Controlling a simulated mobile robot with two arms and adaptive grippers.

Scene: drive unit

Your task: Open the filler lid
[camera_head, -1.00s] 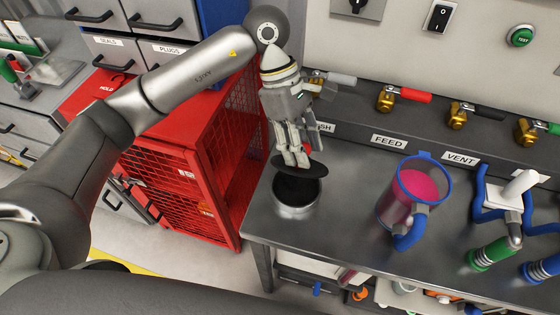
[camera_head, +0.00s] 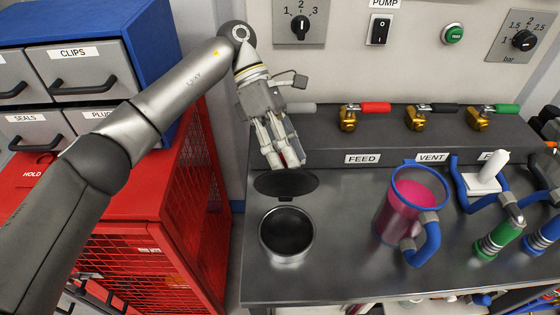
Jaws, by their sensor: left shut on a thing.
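The filler neck (camera_head: 287,236) is a short silver cylinder with a dark round mouth on the steel bench. Its black round lid (camera_head: 286,183) stands raised behind the mouth, tilted up at the back edge, and the opening shows clear. My left gripper (camera_head: 285,163) comes down from above and behind the neck. Its fingers are closed at the upper edge of the lid, and the exact contact is partly hidden. My right gripper is not in view.
A blue-rimmed jug of pink liquid (camera_head: 407,209) stands right of the neck. Valves with red (camera_head: 375,107), black and green handles line the back ledge. A red cage cabinet (camera_head: 150,215) is at the left. Bare bench lies between neck and jug.

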